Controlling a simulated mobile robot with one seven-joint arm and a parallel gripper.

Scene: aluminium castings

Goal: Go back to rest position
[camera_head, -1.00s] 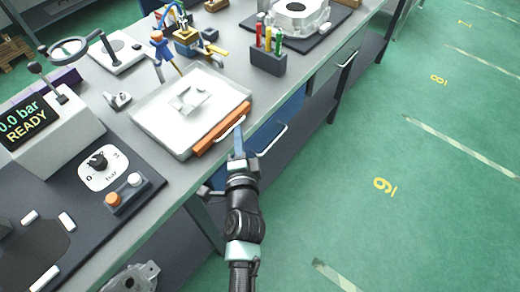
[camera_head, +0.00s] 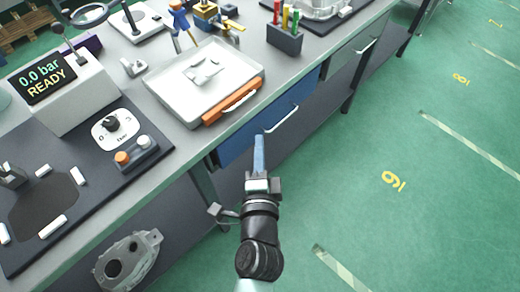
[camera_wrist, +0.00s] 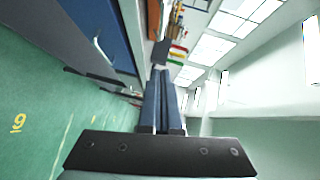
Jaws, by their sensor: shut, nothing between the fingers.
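My gripper (camera_head: 259,153) is in front of the workbench, over the green floor side and near the blue drawer (camera_head: 240,142). Its blue fingers are together with nothing between them. In the wrist view my gripper (camera_wrist: 160,75) also shows its two fingers side by side and closed, pointing along the bench front. The arm reaches up from the bottom of the head view.
On the bench (camera_head: 160,135) stand a white tray (camera_head: 165,90) with an orange handle, a pressure unit (camera_head: 75,95) reading "0.0 bar READY", and a pen holder (camera_head: 284,40). A casting (camera_head: 128,262) lies on the lower shelf. The green floor (camera_head: 420,220) at right is clear.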

